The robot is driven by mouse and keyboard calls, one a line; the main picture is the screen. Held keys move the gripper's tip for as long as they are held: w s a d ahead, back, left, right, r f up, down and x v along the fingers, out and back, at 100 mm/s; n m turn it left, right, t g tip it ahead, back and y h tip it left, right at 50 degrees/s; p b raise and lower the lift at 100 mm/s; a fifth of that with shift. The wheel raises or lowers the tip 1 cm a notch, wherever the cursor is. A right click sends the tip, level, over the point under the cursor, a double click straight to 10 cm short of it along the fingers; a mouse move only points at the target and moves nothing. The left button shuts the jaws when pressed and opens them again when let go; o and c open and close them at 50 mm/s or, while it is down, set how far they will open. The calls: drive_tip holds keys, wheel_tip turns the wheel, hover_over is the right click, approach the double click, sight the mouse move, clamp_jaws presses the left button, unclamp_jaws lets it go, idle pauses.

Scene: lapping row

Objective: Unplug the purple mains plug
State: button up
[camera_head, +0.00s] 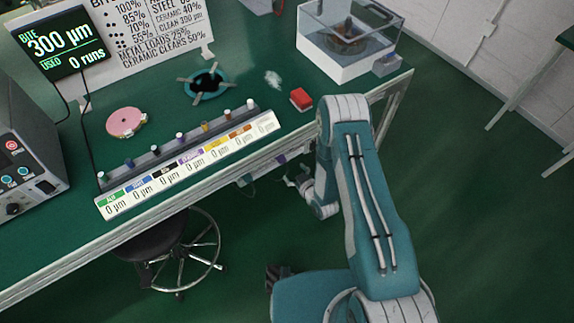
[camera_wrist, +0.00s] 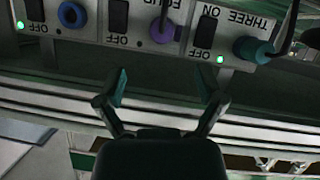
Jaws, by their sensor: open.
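In the wrist view a grey socket strip (camera_wrist: 120,38) runs along the top, its lettering upside down. A purple plug (camera_wrist: 162,29) with a dark cable sits in the middle socket, beside the upside-down word that looks like FOUR.
A blue plug (camera_wrist: 72,15) sits to the left and a blue-teal plug (camera_wrist: 254,50) with a thick cable to the right. Dark rocker switches stand between them. The bench (camera_head: 60,245) overhangs this area. A stool (camera_head: 165,245) stands to the left below.

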sight(283, 161)
drive_tip(key=x, duration=0.8)
drive_tip(key=shift+a, duration=0.3)
drive_tip(key=shift+w+f, duration=0.15)
drive_tip(key=shift+w, duration=0.25)
drive_tip(key=shift+a, duration=0.1)
clamp_jaws()
drive_tip(key=shift+s+d, duration=0.75)
drive_tip(key=shift+s, duration=0.35)
drive_tip(key=shift+s+d, duration=0.6)
drive_tip(key=shift+s, duration=0.2)
drive_tip(key=shift+s+d, duration=0.55)
drive_tip(key=shift+s, duration=0.3)
